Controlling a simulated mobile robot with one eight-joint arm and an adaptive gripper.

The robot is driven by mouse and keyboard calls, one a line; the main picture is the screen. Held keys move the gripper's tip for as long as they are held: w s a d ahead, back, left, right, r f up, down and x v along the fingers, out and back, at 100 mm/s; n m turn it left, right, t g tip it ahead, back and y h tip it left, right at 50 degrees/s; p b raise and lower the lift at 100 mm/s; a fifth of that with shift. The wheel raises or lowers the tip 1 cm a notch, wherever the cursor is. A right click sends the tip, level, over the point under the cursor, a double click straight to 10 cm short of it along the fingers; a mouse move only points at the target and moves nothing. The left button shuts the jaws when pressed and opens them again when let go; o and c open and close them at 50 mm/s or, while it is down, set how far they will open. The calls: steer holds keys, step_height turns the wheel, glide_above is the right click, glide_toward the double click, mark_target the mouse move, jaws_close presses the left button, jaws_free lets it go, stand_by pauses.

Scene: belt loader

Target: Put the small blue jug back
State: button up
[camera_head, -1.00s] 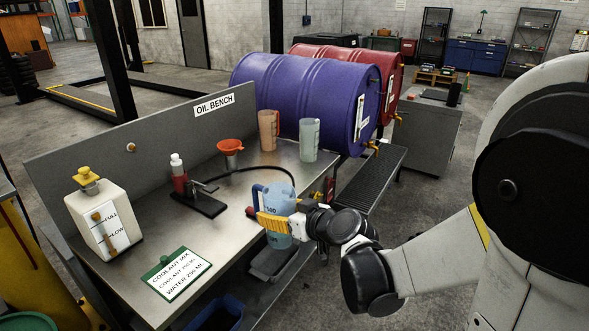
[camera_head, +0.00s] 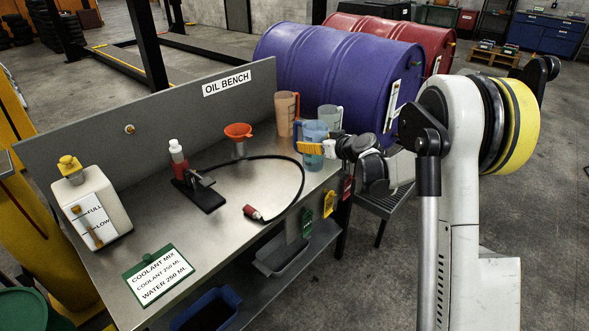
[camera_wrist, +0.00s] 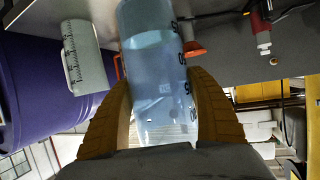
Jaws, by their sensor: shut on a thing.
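The small blue jug (camera_head: 315,131) is at the bench's back right corner, in front of an orange jug (camera_head: 286,110) and a clear greyish jug (camera_head: 331,114). My gripper (camera_head: 312,149) is shut on the blue jug from the right, with its yellow fingers around the body. In the wrist view the translucent blue jug (camera_wrist: 153,75) sits between the two fingers, with dark scale marks on its side. The clear jug (camera_wrist: 85,58) is beside it there. I cannot tell whether the blue jug touches the bench (camera_head: 225,240).
A red-orange funnel (camera_head: 238,133), a small pump with a black hose (camera_head: 300,172), a white coolant can (camera_head: 95,208) and a green-edged mix card (camera_head: 158,275) are on the bench. A purple drum (camera_head: 335,70) lies close behind the jugs. The bench's front middle is clear.

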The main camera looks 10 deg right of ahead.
steer(key=shift+w+a+f+b, duration=0.9)
steer(key=shift+w+f+b, duration=0.1)
steer(key=shift+w+f, duration=0.75)
steer(key=shift+w+a+f+b, duration=0.9)
steer(key=shift+w+f, duration=0.6)
steer(key=shift+f, duration=0.35)
steer(key=shift+w+a+f+b, duration=0.85)
steer(key=shift+w+f+b, duration=0.2)
steer(key=shift+w+f, duration=0.7)
steer(key=shift+s, duration=0.1)
steer(key=shift+f, duration=0.15)
steer(key=o, duration=1.4)
steer(key=shift+c, duration=0.2)
